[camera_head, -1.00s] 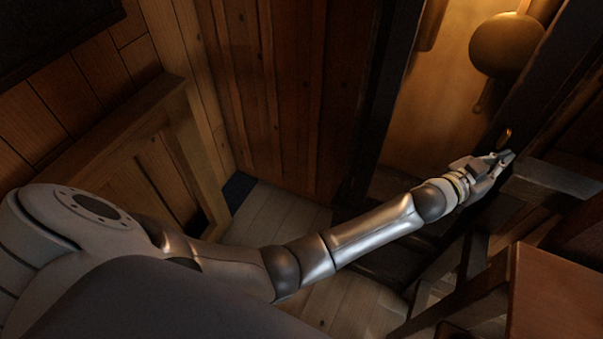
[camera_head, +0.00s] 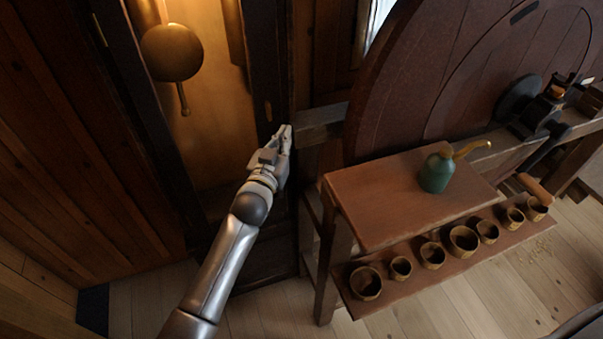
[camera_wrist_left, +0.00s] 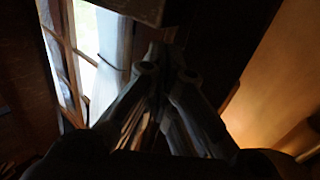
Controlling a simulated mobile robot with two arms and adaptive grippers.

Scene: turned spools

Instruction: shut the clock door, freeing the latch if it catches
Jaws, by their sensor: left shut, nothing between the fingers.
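The tall clock has a dark wooden frame (camera_head: 270,55) around a lit interior, with a round brass pendulum bob (camera_head: 171,52) hanging inside. I cannot tell whether this upright belongs to the door or the case, nor how far the door stands open. My left gripper (camera_head: 286,134) is shut and empty, at the right upright just below and right of the brass piece. Contact is unclear. Its closed fingers (camera_wrist_left: 165,72) also show in the dark left wrist view. My right gripper is not in view.
A wooden beam (camera_head: 322,120) lies just right of the gripper. A bench (camera_head: 375,205) holds a green oil can (camera_head: 436,172). A lower shelf (camera_head: 395,292) carries several small wooden cups. A large wooden wheel (camera_head: 400,75) stands behind. Bare floor (camera_head: 140,300) lies at lower left.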

